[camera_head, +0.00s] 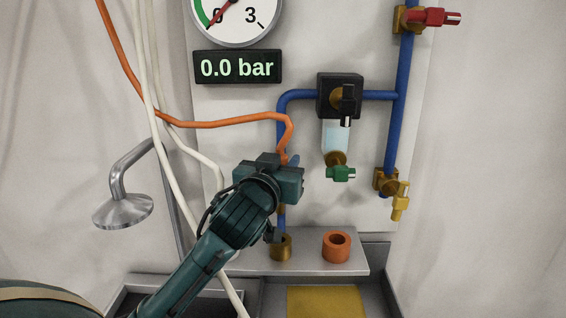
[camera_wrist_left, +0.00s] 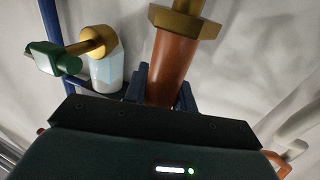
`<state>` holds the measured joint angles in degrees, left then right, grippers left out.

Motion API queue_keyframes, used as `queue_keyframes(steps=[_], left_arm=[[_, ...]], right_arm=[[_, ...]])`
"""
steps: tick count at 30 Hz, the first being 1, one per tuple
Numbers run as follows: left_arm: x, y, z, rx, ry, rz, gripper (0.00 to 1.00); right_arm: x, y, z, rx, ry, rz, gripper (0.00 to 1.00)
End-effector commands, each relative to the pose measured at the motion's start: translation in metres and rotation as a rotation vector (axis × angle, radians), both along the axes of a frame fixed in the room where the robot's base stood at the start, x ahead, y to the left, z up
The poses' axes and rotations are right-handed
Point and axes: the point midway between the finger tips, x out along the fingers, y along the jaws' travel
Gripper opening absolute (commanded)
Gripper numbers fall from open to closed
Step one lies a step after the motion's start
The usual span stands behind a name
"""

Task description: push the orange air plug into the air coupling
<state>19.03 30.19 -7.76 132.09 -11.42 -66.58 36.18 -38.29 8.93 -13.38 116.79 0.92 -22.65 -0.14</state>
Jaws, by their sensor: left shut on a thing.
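My left gripper (camera_head: 285,172) is shut on the orange air plug, in front of the blue pipe. The gripper hides the plug in the head view; an orange hose (camera_head: 215,122) runs down into it. In the left wrist view the plug (camera_wrist_left: 172,68) is an orange-brown cylinder between the dark blue fingers. A brass hex fitting (camera_wrist_left: 187,22) sits at its far end; I cannot tell whether it is the air coupling or part of the plug. Below the gripper, a brass socket (camera_head: 280,248) stands on the shelf. My right gripper is not in view.
An empty orange ring (camera_head: 336,246) sits on the grey shelf (camera_head: 312,265). Right of the gripper are a green valve (camera_head: 341,174), a yellow valve (camera_head: 400,203) and a black regulator (camera_head: 339,96). The display (camera_head: 237,67) reads 0.0 bar. Pale hoses (camera_head: 155,80) hang left.

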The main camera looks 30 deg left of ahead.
Motion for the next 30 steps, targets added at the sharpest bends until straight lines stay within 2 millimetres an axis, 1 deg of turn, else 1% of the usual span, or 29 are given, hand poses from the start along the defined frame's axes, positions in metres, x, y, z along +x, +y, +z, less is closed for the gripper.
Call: queue_keyframes(steps=[9,12,16,25,30], left_arm=[[0.000,0.000,0.001,0.001,-0.002,0.000,0.00],[0.000,0.000,-0.003,0.001,-0.002,0.000,0.00],[0.000,0.000,-0.006,0.001,-0.002,0.000,0.00],[0.000,0.000,-0.014,0.001,-0.002,0.000,0.00],[0.000,0.000,-0.018,0.001,-0.002,0.000,0.00]], right_arm=[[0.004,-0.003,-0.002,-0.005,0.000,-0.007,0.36],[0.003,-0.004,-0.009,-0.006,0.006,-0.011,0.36],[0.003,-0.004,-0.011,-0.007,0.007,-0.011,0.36],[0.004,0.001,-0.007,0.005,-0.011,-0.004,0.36],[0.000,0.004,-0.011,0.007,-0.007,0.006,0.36]])
